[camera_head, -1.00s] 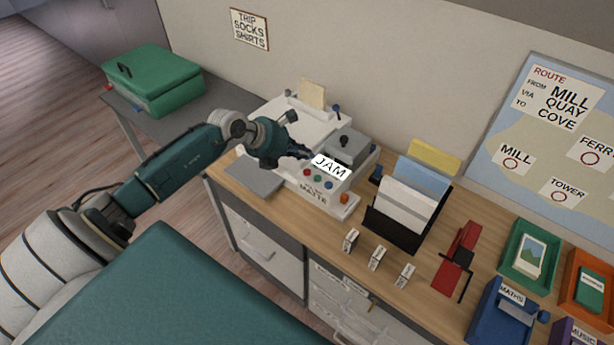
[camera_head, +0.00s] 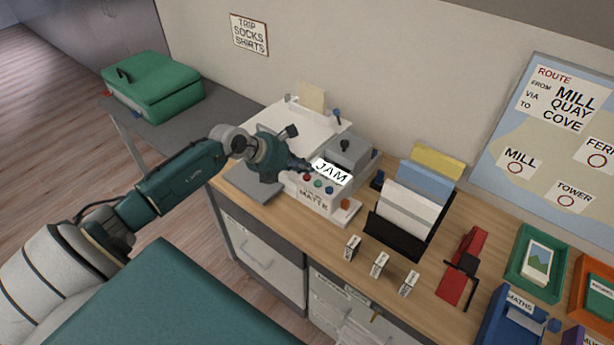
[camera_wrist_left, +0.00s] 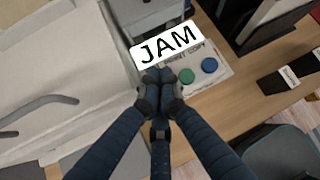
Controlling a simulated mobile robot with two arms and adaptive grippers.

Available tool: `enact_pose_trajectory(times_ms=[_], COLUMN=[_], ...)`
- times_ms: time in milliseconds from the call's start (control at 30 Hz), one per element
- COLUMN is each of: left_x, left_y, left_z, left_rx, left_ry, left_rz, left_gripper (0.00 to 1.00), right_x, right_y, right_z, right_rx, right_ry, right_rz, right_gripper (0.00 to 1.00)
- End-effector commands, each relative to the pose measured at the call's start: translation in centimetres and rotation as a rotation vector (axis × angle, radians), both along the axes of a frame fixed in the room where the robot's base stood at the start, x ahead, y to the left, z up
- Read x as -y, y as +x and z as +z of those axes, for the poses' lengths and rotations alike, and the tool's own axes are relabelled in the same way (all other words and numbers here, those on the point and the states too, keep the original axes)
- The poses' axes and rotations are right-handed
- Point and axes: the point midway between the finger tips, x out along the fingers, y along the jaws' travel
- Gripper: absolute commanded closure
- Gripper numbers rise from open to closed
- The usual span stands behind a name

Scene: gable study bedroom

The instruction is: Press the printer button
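The printer (camera_head: 296,128) is a white machine on the desk, with a white "JAM" label (camera_head: 331,172) above its button panel. In the head view a red button (camera_head: 306,177), a green button (camera_head: 318,183) and a blue button (camera_head: 329,190) sit in a row. My left gripper (camera_head: 306,167) points at the panel, its tips close above the red button. In the left wrist view its fingers (camera_wrist_left: 160,80) are together and empty, beside the green button (camera_wrist_left: 187,76); the blue button (camera_wrist_left: 209,65) is farther right. The red button is hidden there, and I cannot tell whether the tips touch it.
A grey box (camera_head: 348,152) stands at the printer's right. Farther right are a file holder (camera_head: 402,236), small labelled blocks (camera_head: 380,264), a red tool (camera_head: 463,266) and a green tray (camera_head: 516,282). A green case (camera_head: 160,88) lies on the left table.

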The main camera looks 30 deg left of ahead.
Motion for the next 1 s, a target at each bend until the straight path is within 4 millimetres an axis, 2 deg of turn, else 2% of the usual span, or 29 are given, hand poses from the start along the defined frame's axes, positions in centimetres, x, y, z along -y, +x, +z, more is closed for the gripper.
enact_pose_trajectory(times_ms=[700,1000], left_x=[0.01,0.02], left_y=[-0.01,-0.01], left_z=[-0.03,-0.91], left_rx=[0.0,0.0], left_ry=[0.0,0.0], left_rz=[0.0,0.0], left_gripper=[1.0,1.0], right_x=[0.01,0.04], right_y=[0.01,0.02], right_z=[-0.03,-0.67], right_rx=[0.0,0.0], right_ry=[0.0,0.0], right_rz=[0.0,0.0], right_gripper=[0.6,0.6])
